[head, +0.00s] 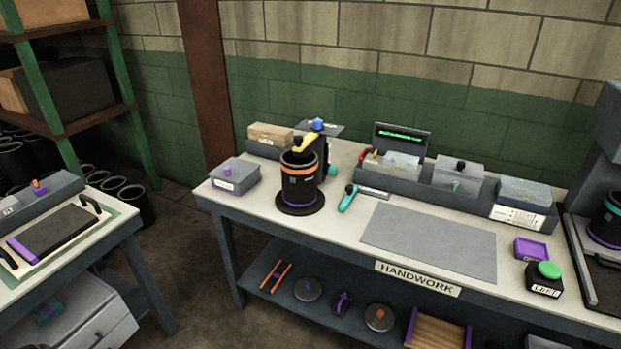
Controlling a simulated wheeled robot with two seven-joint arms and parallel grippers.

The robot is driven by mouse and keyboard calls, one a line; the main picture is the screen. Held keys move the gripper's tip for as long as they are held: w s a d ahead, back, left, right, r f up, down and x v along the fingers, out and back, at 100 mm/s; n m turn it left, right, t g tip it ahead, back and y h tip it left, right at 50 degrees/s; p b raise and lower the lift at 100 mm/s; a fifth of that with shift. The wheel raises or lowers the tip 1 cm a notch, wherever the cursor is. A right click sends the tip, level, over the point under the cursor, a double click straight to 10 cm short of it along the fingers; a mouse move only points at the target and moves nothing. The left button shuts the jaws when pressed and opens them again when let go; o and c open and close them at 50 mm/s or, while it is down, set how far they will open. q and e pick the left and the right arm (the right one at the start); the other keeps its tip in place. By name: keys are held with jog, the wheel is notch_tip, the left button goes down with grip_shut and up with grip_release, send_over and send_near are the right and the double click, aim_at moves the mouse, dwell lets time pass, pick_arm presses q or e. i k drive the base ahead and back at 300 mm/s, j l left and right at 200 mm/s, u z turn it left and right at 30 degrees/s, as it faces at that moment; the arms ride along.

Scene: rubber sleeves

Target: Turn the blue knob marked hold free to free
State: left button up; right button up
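A small blue knob (318,124) sits on top of a dark upright device at the back left of the handwork table. It is too small for me to read any hold or free marking or to tell which way it points. A black sleeve with an orange band (301,183) stands upright on a round dark base in front of the device. A yellow part (305,143) lies over the sleeve's top, beside the knob. Neither of my grippers is in view.
A grey mat (430,240) lies bare mid-table. Grey bins (450,192) line the back. A green button box (546,278) is at right.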

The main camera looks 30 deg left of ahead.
aim_at(317, 124)
jog(key=i+j+z, duration=0.1)
jog(key=i+j, duration=0.2)
jog(key=j, duration=0.15)
jog(key=i+j+z, duration=0.15)
jog(key=i+j, duration=0.15)
jog(key=j, duration=0.15)
